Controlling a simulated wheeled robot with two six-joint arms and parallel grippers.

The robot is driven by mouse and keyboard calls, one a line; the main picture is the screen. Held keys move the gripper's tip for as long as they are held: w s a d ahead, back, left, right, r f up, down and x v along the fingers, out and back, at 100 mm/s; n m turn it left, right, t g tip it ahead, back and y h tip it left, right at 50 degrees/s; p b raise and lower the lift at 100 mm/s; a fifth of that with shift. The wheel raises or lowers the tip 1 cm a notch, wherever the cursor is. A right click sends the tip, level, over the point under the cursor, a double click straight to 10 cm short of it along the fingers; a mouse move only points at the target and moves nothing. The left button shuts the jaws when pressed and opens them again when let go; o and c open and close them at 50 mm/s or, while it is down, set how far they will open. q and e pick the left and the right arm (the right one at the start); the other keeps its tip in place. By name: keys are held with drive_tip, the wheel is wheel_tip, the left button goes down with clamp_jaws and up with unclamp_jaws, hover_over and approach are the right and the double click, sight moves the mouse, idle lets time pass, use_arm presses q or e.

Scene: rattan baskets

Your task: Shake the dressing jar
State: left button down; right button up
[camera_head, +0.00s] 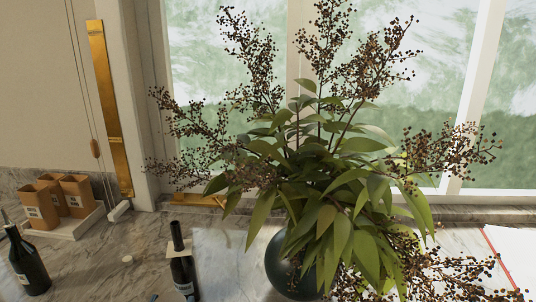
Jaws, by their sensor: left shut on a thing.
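I cannot make out a dressing jar in the head view. A dark bottle (183,274) with a pale label stands upright at the bottom, left of the plant. Another dark bottle (27,268) with a pale label and a thin spout is at the lower left edge. I cannot make out either gripper or any arm; the plant and the picture's lower edge hide much of the counter.
A leafy plant with dark berries (330,190) in a round dark vase (285,270) fills the middle. Tan boxes (40,205) stand on a pale tray (62,228) at left. A red-edged white sheet (515,250) lies at right. Marble counter (110,270) shows between the bottles.

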use_arm(q)
drive_tip(key=r, duration=0.6)
drive_tip(key=shift+s+a+r, duration=0.15)
drive_tip(key=shift+a+r, duration=0.05)
drive_tip(key=f, duration=0.6)
drive_tip(key=shift+d, duration=0.2)
drive_tip(key=shift+f, duration=0.25)
drive_tip(key=shift+a+r, duration=0.15)
